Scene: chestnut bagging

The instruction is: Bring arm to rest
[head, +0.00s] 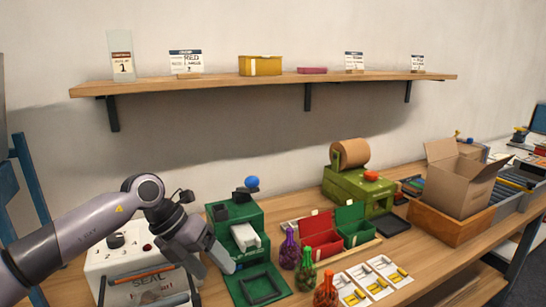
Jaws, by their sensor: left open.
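My left arm comes in from the lower left. Its gripper (213,268) is open and appears empty, with its fingers low over the bench between the white sealer box and the green machine. The white box marked SEAL (108,262) stands partly behind my left arm. The green machine (238,214) with a blue knob is just right of the gripper. Several filled bags stand on the bench: a purple one (289,251), a green one (305,272) and a red one (326,292). My right gripper is not in view.
A wooden bench (415,258) runs across. Red (316,232) and green (352,225) bins stand mid-bench before a green roll dispenser (358,190). An open cardboard box (460,182) sits at right. A wall shelf (280,80) holds cards and small boxes. White cards (372,281) lie in front.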

